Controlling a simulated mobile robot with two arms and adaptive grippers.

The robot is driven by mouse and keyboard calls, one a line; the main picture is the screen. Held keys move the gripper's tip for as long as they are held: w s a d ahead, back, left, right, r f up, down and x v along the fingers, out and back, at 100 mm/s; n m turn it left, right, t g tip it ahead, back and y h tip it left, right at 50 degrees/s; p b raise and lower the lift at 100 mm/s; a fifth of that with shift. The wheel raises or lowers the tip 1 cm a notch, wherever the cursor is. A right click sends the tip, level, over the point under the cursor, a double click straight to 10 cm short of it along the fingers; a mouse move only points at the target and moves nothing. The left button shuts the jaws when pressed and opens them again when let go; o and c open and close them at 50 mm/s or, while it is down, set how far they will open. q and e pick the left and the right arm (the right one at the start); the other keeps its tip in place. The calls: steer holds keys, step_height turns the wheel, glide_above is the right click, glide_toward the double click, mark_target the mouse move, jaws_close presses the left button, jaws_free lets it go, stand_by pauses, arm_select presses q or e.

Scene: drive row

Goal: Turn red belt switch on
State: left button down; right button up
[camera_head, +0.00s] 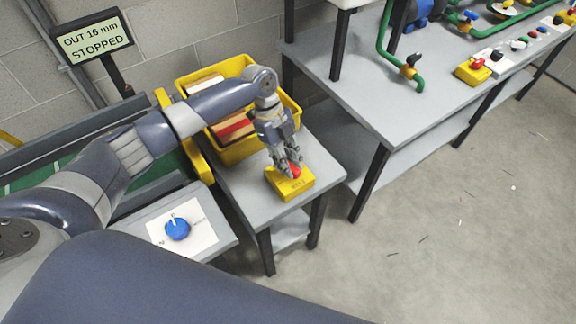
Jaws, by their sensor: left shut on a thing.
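The red belt switch (295,171) is a red knob on a yellow box (290,187). The box sits at the front of a small grey table. My left gripper (288,171) reaches down over it and is shut on the red knob. The fingers hide part of the knob, so its turn position cannot be told. A sign (92,40) at the upper left reads "OUT 16 mm STOPPED". My right gripper is not in view.
A yellow crate (291,106) with boxes stands behind the switch. A blue knob (177,229) on a white plate is to the left. A grey bench (400,110) with green pipes and another yellow switch box (472,74) stands right.

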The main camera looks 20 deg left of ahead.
arm_select(q)
steer(key=shift+w+m+g+y+b, duration=0.1)
steer(key=shift+m+g+y+b, duration=0.4)
steer(key=shift+m, duration=0.6)
steer(key=c, duration=1.4)
jaws_free()
steer(key=v, duration=1.2)
steer(key=shift+a, duration=0.1)
